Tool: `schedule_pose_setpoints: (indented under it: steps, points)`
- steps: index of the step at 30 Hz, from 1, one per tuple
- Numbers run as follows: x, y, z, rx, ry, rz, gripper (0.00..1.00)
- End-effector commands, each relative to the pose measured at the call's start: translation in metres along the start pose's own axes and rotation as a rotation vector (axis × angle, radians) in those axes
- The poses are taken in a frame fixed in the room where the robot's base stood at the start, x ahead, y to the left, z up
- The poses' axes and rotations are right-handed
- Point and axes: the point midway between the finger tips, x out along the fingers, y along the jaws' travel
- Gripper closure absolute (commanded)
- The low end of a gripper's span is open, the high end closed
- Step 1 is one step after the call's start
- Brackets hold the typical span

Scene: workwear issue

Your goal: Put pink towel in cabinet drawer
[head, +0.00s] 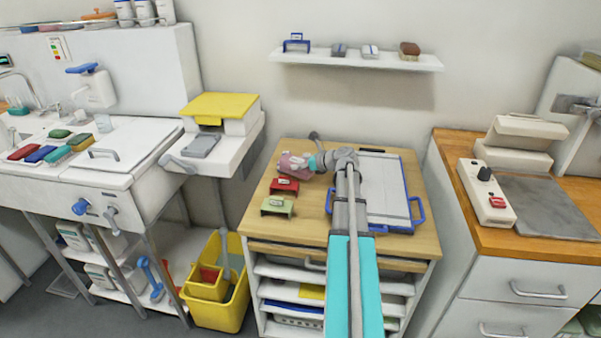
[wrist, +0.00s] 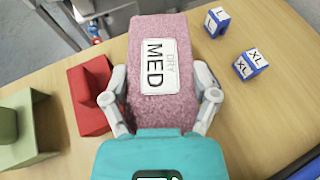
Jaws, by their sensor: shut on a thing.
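A pink towel (wrist: 172,32) with a white label reading MED and DRY is between the two fingers of my gripper (wrist: 163,97) in the wrist view. My gripper is shut on its sides. In the head view the towel (head: 291,164) and my gripper (head: 318,163) are over the left back of the wooden-topped unit (head: 318,232). I cannot tell whether the towel touches the top. A grey-white cabinet with closed drawers (head: 512,293) stands at the right; its drawer fronts have bar handles.
A red holder (head: 284,185) and a green holder (head: 277,206) stand left of my arm. Blue L and XL size blocks (wrist: 250,64) lie right of the towel. A yellow bucket (head: 222,310) stands on the floor.

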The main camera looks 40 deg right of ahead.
Motion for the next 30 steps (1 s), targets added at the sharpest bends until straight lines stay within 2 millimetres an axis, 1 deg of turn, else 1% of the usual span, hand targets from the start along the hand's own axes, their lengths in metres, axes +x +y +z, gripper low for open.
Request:
schedule_pose_setpoints:
  steps: [1,6,10,14,24,29,30]
  points:
    - [0.004,-0.005,-0.007,0.000,-0.001,0.000,0.78]
    - [0.009,-0.003,-0.021,0.000,0.000,0.000,0.78]
    - [0.012,-0.003,-0.028,0.000,0.000,0.000,0.78]
    - [0.013,-0.003,-0.031,0.000,0.000,0.000,0.78]
    - [0.013,-0.003,-0.031,0.001,0.000,-0.001,0.78]
    - [0.014,-0.003,-0.034,0.000,0.000,-0.001,0.78]
    - [0.014,-0.003,-0.034,0.000,0.000,-0.001,0.18]
